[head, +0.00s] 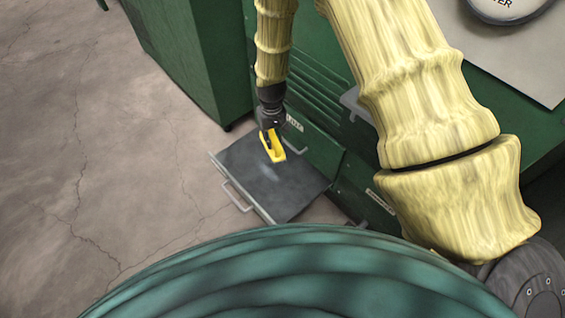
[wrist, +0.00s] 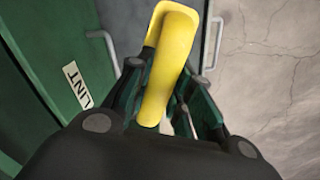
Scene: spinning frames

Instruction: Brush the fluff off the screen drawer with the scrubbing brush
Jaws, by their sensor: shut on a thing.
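My gripper (head: 269,133) is shut on a yellow scrubbing brush (head: 276,153) and holds it over the screen drawer. In the wrist view the yellow brush (wrist: 171,60) sits between the fingers (wrist: 160,95). The screen drawer (head: 252,192) is a flat dark grey tray, out in front of the green machine, with a metal handle on its outer edge. A faint pale patch of fluff (head: 262,188) shows on its dark surface, below the brush. I cannot tell whether the bristles touch the drawer.
The green machine (head: 318,150) stands behind the drawer, with a LINT label (wrist: 78,85) and a handle on its front. A green cabinet (head: 190,55) stands at the upper left. Cracked concrete floor (head: 90,150) lies clear to the left.

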